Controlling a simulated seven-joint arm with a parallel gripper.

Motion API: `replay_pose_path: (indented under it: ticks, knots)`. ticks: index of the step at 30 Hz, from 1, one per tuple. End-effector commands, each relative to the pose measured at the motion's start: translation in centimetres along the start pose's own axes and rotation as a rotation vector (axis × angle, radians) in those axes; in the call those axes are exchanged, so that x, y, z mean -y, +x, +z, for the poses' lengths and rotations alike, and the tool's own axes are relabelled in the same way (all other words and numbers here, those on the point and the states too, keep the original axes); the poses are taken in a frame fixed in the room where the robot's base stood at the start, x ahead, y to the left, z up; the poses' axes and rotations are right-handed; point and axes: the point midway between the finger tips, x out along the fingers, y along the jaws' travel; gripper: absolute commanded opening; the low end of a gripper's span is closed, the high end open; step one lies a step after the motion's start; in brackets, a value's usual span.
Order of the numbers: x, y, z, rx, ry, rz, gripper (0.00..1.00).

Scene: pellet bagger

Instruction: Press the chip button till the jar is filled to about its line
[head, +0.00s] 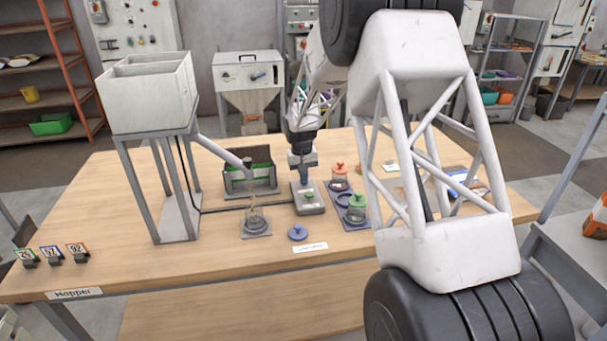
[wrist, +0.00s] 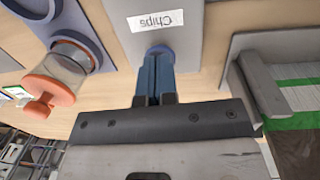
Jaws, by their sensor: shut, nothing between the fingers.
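The open glass jar (head: 255,221) stands on a grey pad below the hopper's spout (head: 246,161). A faint tan streak shows between spout and jar, and some tan stuff shows low in the jar; its line and exact level are too small to read. The grey button box (head: 312,208) stands to the right of the jar.
The white hopper (head: 150,95) stands on a frame at the left. A blue lid (head: 298,232) lies in front of the box. Jars with red (head: 339,168) and green (head: 357,200) lids stand to the right.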

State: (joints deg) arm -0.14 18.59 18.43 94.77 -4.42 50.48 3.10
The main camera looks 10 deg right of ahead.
Motion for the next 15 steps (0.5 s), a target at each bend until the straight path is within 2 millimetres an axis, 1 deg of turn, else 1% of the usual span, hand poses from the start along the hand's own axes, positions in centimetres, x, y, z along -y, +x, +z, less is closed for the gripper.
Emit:
replay_pose_path:
  ticks: [1,3,15]
  knots:
    - [0.05,0.74,0.03,0.002,0.000,0.000,0.00]
    - [0.09,1.35,0.00,0.002,0.000,0.000,0.00]
    - [0.10,1.63,0.07,0.005,0.000,0.000,0.00]
